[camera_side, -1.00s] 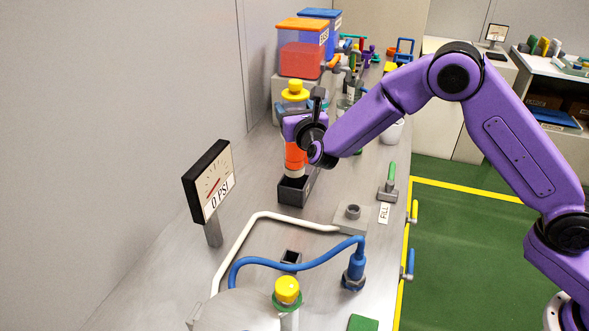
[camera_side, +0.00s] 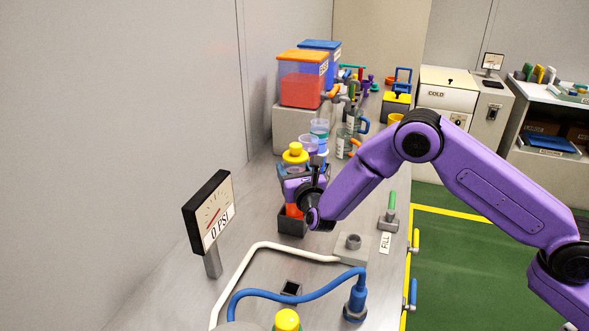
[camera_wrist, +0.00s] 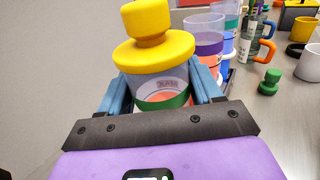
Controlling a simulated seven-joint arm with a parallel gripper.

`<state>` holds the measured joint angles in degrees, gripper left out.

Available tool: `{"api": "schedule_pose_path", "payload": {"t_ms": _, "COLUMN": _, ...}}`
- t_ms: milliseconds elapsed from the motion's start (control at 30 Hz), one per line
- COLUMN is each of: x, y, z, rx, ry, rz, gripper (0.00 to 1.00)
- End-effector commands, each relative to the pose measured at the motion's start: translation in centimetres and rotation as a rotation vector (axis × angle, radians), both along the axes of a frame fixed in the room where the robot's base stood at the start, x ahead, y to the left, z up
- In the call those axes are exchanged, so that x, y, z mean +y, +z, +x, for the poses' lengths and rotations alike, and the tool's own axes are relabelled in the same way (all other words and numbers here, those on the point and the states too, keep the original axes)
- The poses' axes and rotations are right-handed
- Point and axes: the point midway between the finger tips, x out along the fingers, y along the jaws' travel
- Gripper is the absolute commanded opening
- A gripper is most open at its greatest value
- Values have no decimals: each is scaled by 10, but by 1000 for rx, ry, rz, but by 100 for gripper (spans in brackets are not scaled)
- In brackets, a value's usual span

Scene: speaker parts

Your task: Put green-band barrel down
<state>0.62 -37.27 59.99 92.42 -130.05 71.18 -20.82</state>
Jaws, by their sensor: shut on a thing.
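The green-band barrel is a clear cylinder with orange-red contents and a yellow cap (camera_side: 295,153). In the wrist view its green band (camera_wrist: 163,103) shows between my blue fingers, below the wide yellow cap (camera_wrist: 152,45). My gripper (camera_side: 298,172) is shut on the barrel from both sides.
A 0 PSI gauge (camera_side: 212,216) stands left of the box. A white pipe (camera_side: 262,247), blue hose (camera_side: 262,297) and FILL valve (camera_side: 388,221) are in front and right. Cups (camera_wrist: 205,35) and an orange-lidded tank (camera_side: 302,82) stand behind. A green stopper (camera_wrist: 268,82) lies right.

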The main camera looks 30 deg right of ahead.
Motion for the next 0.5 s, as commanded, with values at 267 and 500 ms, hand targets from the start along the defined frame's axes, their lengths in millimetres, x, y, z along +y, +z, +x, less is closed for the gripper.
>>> {"api": "schedule_pose_path", "payload": {"t_ms": 267, "x": 0, "y": -2, "z": 0, "rx": 1, "ry": 0, "rz": -1, "gripper": 90}}
{"api": "schedule_pose_path", "payload": {"t_ms": 500, "x": 0, "y": -1, "z": 0, "rx": 0, "ry": 0, "rz": 0, "gripper": 90}}
